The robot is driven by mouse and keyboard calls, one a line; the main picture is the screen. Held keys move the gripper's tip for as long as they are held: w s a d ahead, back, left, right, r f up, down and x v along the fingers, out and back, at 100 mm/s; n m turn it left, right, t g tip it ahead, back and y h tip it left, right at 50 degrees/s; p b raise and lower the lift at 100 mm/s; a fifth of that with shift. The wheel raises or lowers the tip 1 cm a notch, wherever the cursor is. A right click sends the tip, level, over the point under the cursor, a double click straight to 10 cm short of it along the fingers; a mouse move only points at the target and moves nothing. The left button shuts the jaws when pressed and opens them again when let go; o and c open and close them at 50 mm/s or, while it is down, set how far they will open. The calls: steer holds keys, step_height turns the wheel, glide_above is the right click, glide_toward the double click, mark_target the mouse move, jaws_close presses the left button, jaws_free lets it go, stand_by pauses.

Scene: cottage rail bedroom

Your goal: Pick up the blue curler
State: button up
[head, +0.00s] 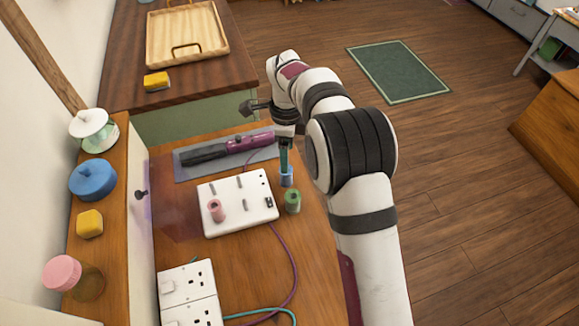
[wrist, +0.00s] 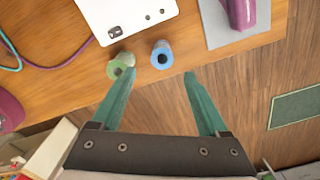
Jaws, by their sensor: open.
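The blue curler (head: 287,176) stands upright on the wooden table near its right edge, beside the white curler base. In the wrist view the blue curler (wrist: 162,55) shows end-on with a dark hole, a little beyond and between the fingertips. A green curler (head: 293,201) stands next to it; in the wrist view it (wrist: 121,66) is close to the left fingertip. My gripper (wrist: 160,72) is open and empty, with teal fingers spread. In the head view my gripper (head: 285,158) is directly above or behind the blue curler; contact cannot be told.
The white base (head: 237,215) holds a pink curler (head: 215,210). A purple-and-black styling tool (head: 232,147) lies on a grey mat (head: 184,170) behind. A power strip (head: 190,296) and cables lie at the front. A shelf with jars (head: 92,181) runs along the left.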

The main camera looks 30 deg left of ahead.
mark_target(286, 176)
steer(key=f, duration=0.8)
steer(key=shift+w+a+f, duration=0.1)
steer(key=shift+a+f, duration=0.15)
jaws_close()
